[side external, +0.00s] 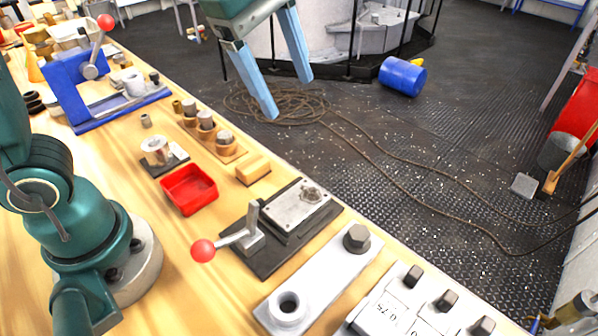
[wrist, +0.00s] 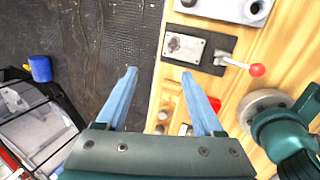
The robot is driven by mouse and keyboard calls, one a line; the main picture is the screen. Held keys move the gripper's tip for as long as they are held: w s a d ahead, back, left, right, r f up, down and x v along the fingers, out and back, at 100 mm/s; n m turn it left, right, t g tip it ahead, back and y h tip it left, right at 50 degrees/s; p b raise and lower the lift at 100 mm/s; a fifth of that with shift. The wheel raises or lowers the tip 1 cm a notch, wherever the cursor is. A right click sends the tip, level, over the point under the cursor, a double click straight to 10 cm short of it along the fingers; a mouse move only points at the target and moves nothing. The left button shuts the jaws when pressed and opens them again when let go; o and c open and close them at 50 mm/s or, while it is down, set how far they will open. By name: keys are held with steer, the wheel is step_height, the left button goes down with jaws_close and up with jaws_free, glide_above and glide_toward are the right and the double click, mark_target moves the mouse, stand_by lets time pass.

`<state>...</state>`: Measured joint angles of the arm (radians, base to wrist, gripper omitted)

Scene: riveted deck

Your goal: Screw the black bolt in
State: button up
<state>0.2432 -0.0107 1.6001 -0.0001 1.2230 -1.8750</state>
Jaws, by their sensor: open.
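A dark, near-black hex-headed bolt (side external: 357,237) stands head up at the far end of a light grey plate (side external: 325,272). A raised round boss with an open hole (side external: 288,305) is at the plate's near end. In the wrist view the plate (wrist: 228,7) is cut off by the top edge, with the boss (wrist: 254,8) at its right. My gripper (side external: 288,97) has two blue fingers spread apart with nothing between them. It hangs high, beyond the bench edge and well away from the bolt. The open fingers also show in the wrist view (wrist: 158,73).
A dark-based clamp fixture (side external: 285,225) with a red-ball lever (side external: 203,250) stands beside the plate. A red tray (side external: 188,190), a wooden block (side external: 253,169) and a blue toggle press (side external: 85,90) are farther left. A labelled block (side external: 410,305) with several dark hex heads is at right.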

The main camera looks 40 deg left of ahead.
steer(key=w+d+f+n+g, duration=0.2)
steer(key=w+d+f+n, duration=0.2)
steer(key=d+f, duration=0.3)
steer(key=m+g+y, duration=0.1)
steer(key=m+g, duration=0.1)
glide_above(359, 232)
step_height(359, 232, down, 7)
steer(key=shift+r, duration=0.1)
steer(key=shift+f, duration=2.35)
jaws_close()
